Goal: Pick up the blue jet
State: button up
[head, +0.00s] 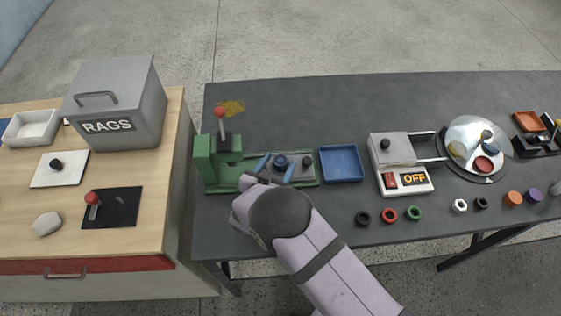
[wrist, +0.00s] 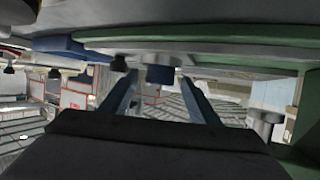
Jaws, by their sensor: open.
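The blue jet (head: 280,160) is a small round dark-blue piece on the grey plate (head: 300,172) of the green fixture (head: 200,168). My gripper (head: 277,170) is low at the front of this plate, with its two blue-grey fingers apart. In the wrist view a short blue piece (wrist: 160,74), apparently the jet, shows between the tips of my open fingers. I cannot tell whether either finger touches it. The near part of the plate is partly hidden by my gripper.
A lever with a red knob (head: 219,112) rises left of the jet. A dark knob (head: 307,160) stands close on its right. A blue tray (head: 341,146) lies further right, then a grey device with an OFF display (head: 414,178). The table behind is mostly clear.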

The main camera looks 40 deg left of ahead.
aim_at(278, 165)
jog(key=c, duration=1.2)
jog(key=shift+r, duration=0.2)
jog(key=shift+r+b, duration=1.15)
jog(key=shift+r, duration=3.65)
